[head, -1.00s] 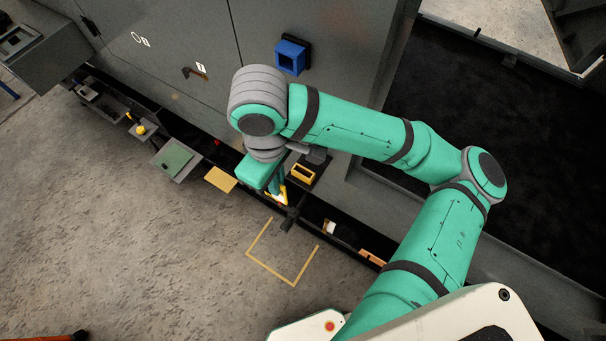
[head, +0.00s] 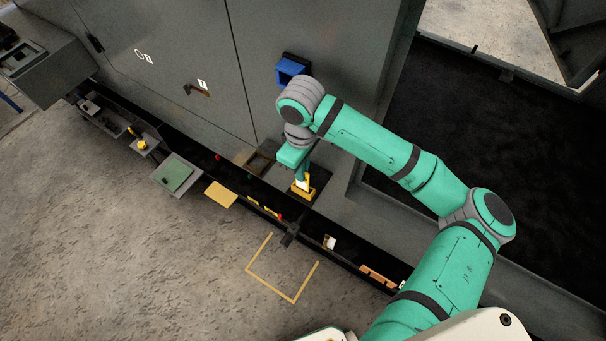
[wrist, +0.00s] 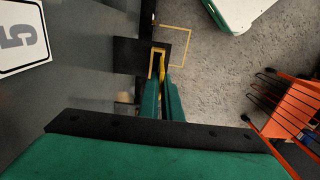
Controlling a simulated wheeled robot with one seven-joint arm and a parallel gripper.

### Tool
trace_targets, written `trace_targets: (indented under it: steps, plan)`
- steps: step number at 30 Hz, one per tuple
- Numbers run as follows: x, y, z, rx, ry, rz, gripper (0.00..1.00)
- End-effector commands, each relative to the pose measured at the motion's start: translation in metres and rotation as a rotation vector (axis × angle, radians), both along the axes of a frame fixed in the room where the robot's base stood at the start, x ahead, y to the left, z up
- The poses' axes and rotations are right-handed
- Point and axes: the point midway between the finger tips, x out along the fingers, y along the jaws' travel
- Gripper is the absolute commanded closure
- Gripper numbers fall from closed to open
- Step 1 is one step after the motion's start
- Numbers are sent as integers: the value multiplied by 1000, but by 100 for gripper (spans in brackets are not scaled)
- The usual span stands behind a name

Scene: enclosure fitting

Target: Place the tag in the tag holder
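The tag (wrist: 163,66) is a small yellow piece at my fingertips in the wrist view. The tag holder (head: 303,194) is a yellow open frame on a black plate, on the ledge at the foot of the grey cabinet. It also shows in the wrist view (wrist: 153,64), just beyond the fingertips. My gripper (head: 302,181) points down at the holder, its fingers closed around the tag. The wrist view shows the two green fingers (wrist: 161,82) close together. The tag overlaps the holder's opening in this view; whether it is inside cannot be told.
A blue box (head: 291,71) is fixed to the cabinet door above my wrist. A brown open box (head: 262,157) sits on the ledge to the left. A dark channel with small parts runs below. The wrist view shows an orange rack (wrist: 290,105) and a "5" sign (wrist: 22,35).

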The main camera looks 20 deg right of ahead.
Motion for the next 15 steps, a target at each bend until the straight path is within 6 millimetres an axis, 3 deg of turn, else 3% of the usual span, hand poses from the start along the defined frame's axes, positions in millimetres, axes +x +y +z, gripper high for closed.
trace_targets:
  steps: [10, 15]
  plan:
    - [6, -6, -36, -1, 0, -1, 100]
    - [6, -5, -40, -1, -1, 1, 100]
